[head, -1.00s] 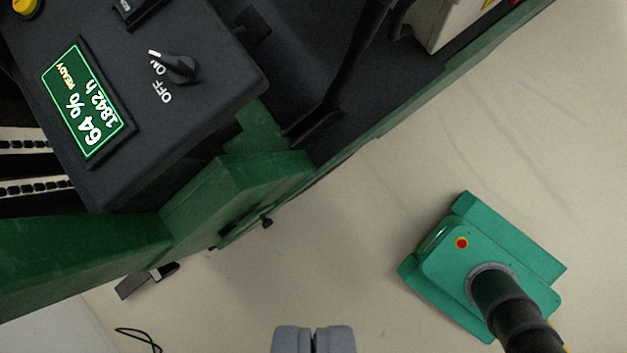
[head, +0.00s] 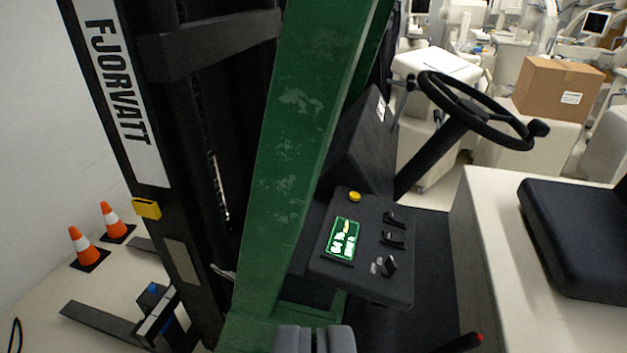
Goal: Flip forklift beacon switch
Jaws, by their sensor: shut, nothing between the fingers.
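The forklift's black control panel (head: 325,270) is right of centre, beyond my gripper. It carries a lit green display (head: 343,239), a yellow button (head: 354,197), two black rocker switches (head: 394,219) (head: 393,239) and a rotary ON/OFF knob (head: 389,265) nearest its front edge. The labels on the rockers are too small to read, so I cannot tell which one is the beacon switch. My gripper (head: 314,329) is shut and empty at the bottom centre, apart from the panel.
A green mast post (head: 296,130) stands just left of the panel. The steering wheel (head: 470,105) and seat (head: 580,235) are to the right. Orange cones (head: 82,243) stand on the floor at left. A cardboard box (head: 556,88) and white equipment fill the background.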

